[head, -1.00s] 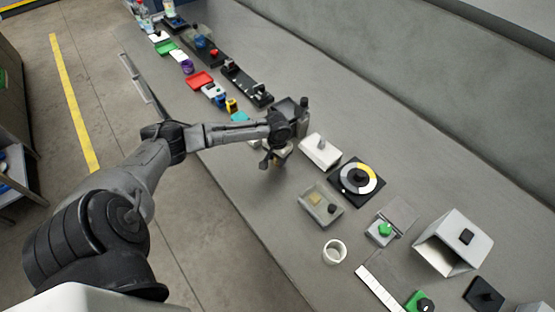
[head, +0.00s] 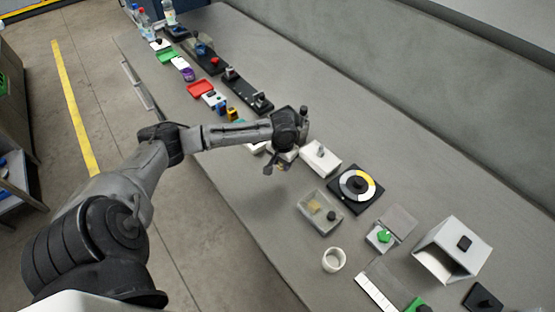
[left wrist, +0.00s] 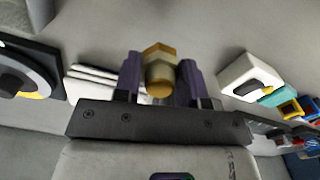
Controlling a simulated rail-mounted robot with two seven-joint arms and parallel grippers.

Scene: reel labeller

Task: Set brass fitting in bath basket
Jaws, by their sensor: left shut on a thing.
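The brass fitting (left wrist: 159,72), a hexagonal head with a round end, sits between the two dark purple fingers of my left gripper (left wrist: 160,82) in the left wrist view. The gripper is shut on it. In the head view my left gripper (head: 277,166) hangs above the bench, left of the white block; the fitting is too small there to make out well. A shallow translucent tray (head: 306,216) with a tan square and a black knob lies to its lower right, apart from it. It may be the bath basket; I cannot tell for sure. My right gripper is not in view.
A white block (head: 321,158) and a black dial with a pale ring (head: 376,190) stand right of the gripper. A white cup (head: 334,260) is nearer the front. A white open box (head: 455,247) stands at right. Several small coloured items line the far bench.

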